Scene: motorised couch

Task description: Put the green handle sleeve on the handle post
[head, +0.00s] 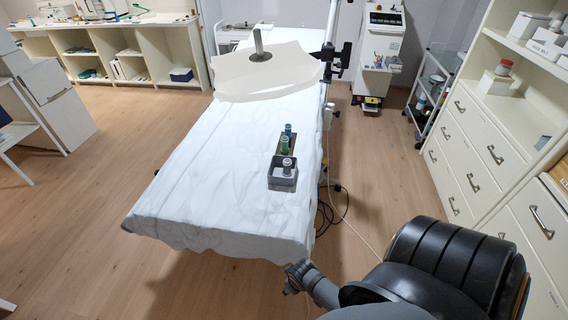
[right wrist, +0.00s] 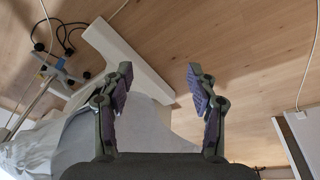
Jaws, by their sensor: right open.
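The green handle sleeve (head: 284,147) stands upright on a dark holder on the right side of the white-covered couch in the head view. A blue sleeve (head: 288,130) stands just behind it. The handle post (head: 258,46) is a bare grey stub rising from a dark disc on a pale, wide panel at the couch's far end. My right gripper (right wrist: 160,73) is open and empty in the right wrist view, with floor and a pale base beyond its fingers. It is well away from the sleeve. My left gripper is out of view.
A grey open box (head: 283,183) with a pale grey sleeve (head: 286,166) in it sits directly in front of the green sleeve. The couch sheet (head: 215,180) is clear to the left. A drawer cabinet (head: 480,170) stands at right. Dark cables (head: 328,205) lie beside the couch.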

